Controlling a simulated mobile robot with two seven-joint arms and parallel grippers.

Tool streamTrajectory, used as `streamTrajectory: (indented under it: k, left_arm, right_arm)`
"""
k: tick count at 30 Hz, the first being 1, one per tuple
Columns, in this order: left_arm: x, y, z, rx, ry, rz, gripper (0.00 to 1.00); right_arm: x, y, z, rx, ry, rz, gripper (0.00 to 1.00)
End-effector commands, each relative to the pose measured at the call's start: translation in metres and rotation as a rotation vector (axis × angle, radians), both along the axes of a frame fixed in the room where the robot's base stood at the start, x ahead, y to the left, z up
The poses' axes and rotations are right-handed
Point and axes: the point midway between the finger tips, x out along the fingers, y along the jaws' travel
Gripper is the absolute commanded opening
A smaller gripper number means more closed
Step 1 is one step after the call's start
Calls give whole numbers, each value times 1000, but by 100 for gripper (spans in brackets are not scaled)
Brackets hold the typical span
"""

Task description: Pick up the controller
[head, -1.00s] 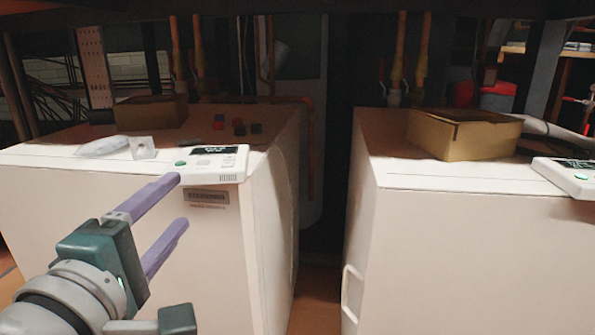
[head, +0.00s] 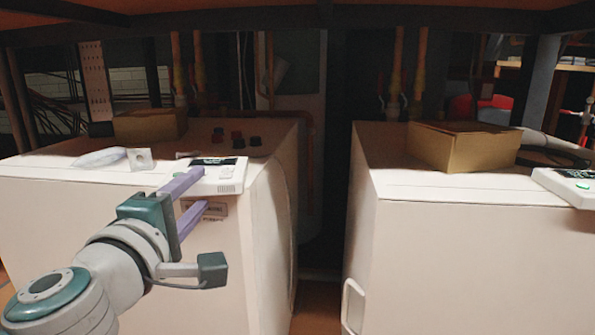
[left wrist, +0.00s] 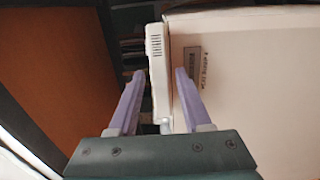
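The white controller (head: 226,178) with a dark display lies at the front edge of the left white unit's top and sticks out past it. It also shows edge-on in the left wrist view (left wrist: 155,72). My left gripper (head: 196,192) is open, one purple finger above the controller's level and one below. In the left wrist view the fingers (left wrist: 160,75) stand on either side of the controller, with gaps visible. A second controller (head: 568,184) lies on the right unit's front edge at the right of the head view. My right gripper is not in view.
The left unit (head: 110,205) also carries a clear plastic bag (head: 100,158), a small pale plate (head: 140,159), several dark and red caps (head: 237,138) and a cardboard box (head: 150,125). Another open box (head: 462,147) is on the right unit (head: 460,245). A dark gap separates the units.

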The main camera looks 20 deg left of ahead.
Motion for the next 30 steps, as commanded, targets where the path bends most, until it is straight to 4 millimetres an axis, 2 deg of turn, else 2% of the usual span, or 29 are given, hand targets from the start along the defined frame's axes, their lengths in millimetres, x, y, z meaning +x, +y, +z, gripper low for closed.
streamTrajectory:
  k: [2, 12, 30]
  left_arm:
    - [0, 0, 0, 0, 0, 0, 39]
    - [0, 0, 0, 0, 0, 0, 1]
    - [0, 0, 1, 0, -2, 0, 0]
  right_arm:
    - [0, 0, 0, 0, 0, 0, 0]
    - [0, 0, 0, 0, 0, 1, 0]
    - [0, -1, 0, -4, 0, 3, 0]
